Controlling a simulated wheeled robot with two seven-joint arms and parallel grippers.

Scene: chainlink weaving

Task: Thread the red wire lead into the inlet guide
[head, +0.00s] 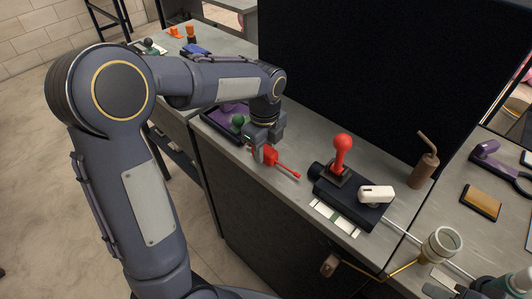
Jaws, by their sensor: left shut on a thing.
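My left gripper (263,152) is shut on the red wire lead (285,166) above the grey counter. The lead's thin rod points right and toward the front, and its small rounded tip is free. A dark machine (345,205) with a red ball-topped lever (341,155) stands to the right. A short dark cylinder (317,170) at the machine's left end looks like the inlet guide. The lead's tip is just left of it and looks apart from it. The guide's opening cannot be made out. My right gripper is not in view.
A white block (376,194) sits on the machine. A brown bottle (425,163) stands behind it to the right. A purple tray (226,120) lies behind my gripper. A tall black panel (390,80) backs the counter. A rod runs right from the machine past a glass-topped stand (441,245).

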